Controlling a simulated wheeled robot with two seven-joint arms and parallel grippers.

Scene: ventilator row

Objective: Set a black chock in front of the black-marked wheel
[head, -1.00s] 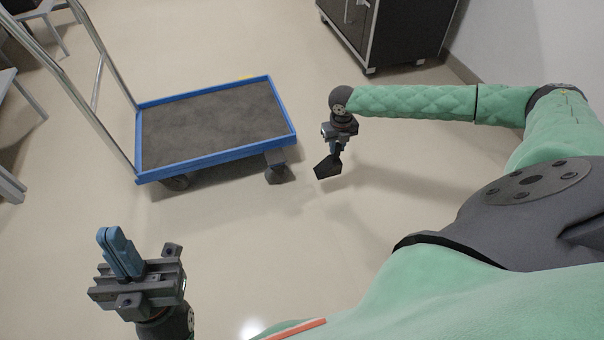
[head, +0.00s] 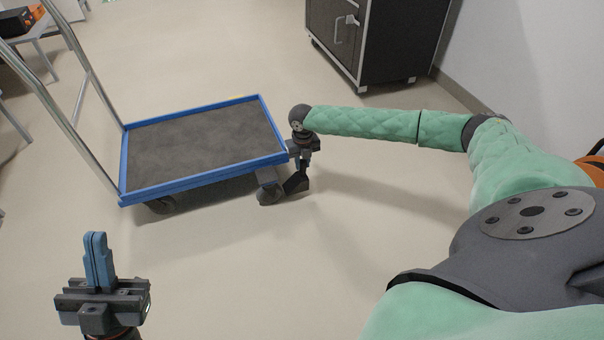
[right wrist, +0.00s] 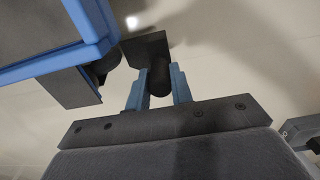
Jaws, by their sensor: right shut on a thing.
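My right gripper (head: 303,160) is shut on a black chock (head: 296,184), just right of the trolley's near right corner. The chock is low by the floor, right of the near right wheel (head: 268,193); I cannot tell whether it touches floor or wheel. In the right wrist view the blue fingers (right wrist: 159,85) grip a dark round stem on the chock (right wrist: 147,48), and part of the wheel (right wrist: 106,66) shows to its left. No colour mark is clear on that wheel. My left gripper (head: 97,256) is empty, its blue fingers together, at the lower left.
The blue-edged trolley (head: 195,180) has a grey deck and a tall metal handle (head: 70,120) at its left. Another wheel (head: 160,205) shows under its near left. A dark cabinet (head: 385,45) stands at the back right by the wall. The floor in front is clear.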

